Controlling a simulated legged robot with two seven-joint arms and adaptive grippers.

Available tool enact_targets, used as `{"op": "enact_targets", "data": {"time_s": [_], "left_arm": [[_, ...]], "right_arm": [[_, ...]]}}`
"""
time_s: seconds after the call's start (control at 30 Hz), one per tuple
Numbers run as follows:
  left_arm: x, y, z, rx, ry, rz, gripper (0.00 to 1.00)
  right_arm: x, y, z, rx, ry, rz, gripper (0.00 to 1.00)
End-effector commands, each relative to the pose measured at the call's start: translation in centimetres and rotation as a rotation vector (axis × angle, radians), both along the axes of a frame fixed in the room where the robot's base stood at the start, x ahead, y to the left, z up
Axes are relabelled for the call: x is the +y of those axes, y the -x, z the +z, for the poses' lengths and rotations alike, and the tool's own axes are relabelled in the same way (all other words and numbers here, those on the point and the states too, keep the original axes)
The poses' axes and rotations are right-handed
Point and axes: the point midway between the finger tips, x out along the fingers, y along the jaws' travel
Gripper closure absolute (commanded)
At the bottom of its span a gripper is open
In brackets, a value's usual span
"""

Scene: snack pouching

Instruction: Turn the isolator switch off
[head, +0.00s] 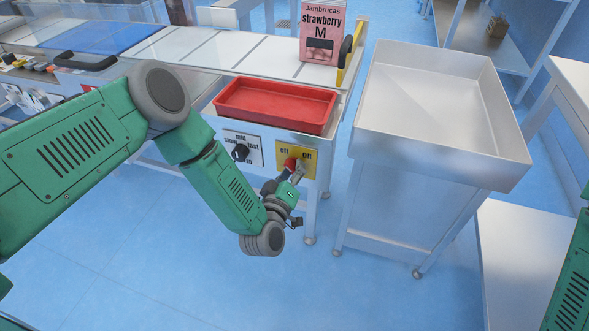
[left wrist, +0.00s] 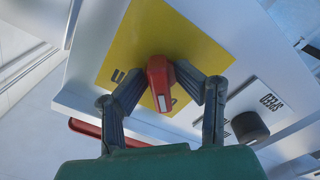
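The isolator switch is a red knob (head: 290,163) on a yellow plate (head: 310,158) marked "off" and "on", on the front of the conveyor's end. In the left wrist view the red knob (left wrist: 160,84) has a white stripe at its lower end and stands out from the yellow plate (left wrist: 150,35). The plate's lettering is partly covered there. My left gripper (head: 297,174) is at the knob. In the left wrist view its two fingers (left wrist: 163,78) bend inward with their tips on either side of the knob, seemingly touching it. My right gripper is out of view.
A white speed plate (head: 243,148) with a black knob is left of the switch. A red tray (head: 275,104) sits above on the conveyor end. A pink strawberry box (head: 322,30) stands behind it. A large metal bin table (head: 440,110) stands to the right.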

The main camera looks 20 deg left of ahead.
Motion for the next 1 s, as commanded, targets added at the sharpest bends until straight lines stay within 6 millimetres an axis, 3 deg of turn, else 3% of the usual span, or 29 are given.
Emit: {"op": "enact_targets", "data": {"time_s": [0.23,0.7,1.0], "left_arm": [[0.0,1.4,-0.2,0.004,-0.001,-0.001,0.66],[0.3,10.4,-0.3,0.003,-0.001,-0.001,0.66],[0.3,11.9,-0.2,0.001,-0.001,0.000,0.66]], "right_arm": [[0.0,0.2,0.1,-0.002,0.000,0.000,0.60],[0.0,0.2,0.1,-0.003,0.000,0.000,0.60],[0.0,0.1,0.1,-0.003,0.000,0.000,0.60]]}}
